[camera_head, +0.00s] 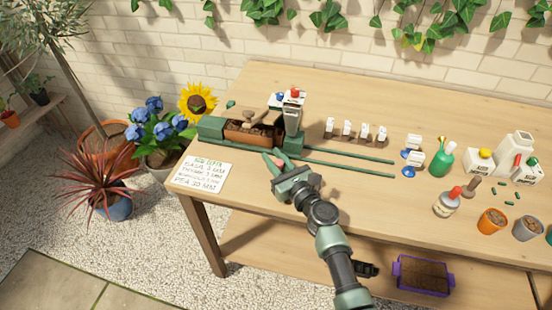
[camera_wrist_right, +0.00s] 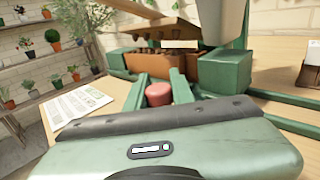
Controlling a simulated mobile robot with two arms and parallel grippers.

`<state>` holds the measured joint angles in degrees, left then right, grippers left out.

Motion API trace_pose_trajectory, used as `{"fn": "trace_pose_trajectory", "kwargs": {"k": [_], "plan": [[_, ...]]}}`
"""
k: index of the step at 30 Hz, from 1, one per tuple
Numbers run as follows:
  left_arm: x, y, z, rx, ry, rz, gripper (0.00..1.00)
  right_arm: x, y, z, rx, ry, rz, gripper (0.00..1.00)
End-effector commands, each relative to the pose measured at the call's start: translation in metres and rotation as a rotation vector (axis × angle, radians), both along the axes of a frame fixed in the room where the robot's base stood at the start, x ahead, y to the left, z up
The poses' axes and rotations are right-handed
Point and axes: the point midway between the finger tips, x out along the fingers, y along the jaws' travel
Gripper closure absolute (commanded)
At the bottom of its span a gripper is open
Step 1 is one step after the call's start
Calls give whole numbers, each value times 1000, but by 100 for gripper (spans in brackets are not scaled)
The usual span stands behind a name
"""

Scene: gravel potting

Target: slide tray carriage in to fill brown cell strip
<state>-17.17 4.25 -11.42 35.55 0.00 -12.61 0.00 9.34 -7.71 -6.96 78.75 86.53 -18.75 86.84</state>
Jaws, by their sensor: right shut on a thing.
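The brown cell strip (camera_head: 250,139) sits in the green tray carriage at the left end of the bench, with dark fill showing in it. It also shows in the wrist view (camera_wrist_right: 150,65). A grey hopper (camera_head: 292,119) stands at its right end. My right gripper (camera_head: 274,158) is at the front of the carriage. In the wrist view its two green fingers are shut around a red knob (camera_wrist_right: 158,94) on the carriage's near side. The knob is hidden in the head view. My left gripper is not in view.
Green rails (camera_head: 350,161) run right along the bench. A written card (camera_head: 203,173) lies at the front left. Small white tags (camera_head: 346,130) stand behind the rails. A green bottle (camera_head: 442,161) and an orange pot (camera_head: 491,221) stand to the right.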

Motion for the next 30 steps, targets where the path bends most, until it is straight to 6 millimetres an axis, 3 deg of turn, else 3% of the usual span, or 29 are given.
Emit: {"fn": "trace_pose_trajectory", "kwargs": {"k": [8, 9, 11, 22, 30], "plan": [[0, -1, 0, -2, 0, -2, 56, 0, 0, -1, 1, 2, 1, 100], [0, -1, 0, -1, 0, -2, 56, 0, 0, -1, 1, 2, 1, 66], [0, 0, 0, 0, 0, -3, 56, 0, 0, -1, 1, 2, 1, 55], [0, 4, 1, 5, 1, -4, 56, -5, -3, -1, 0, 2, -1, 55], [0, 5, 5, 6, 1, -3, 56, -44, -23, -1, 0, 3, 0, 55]]}}
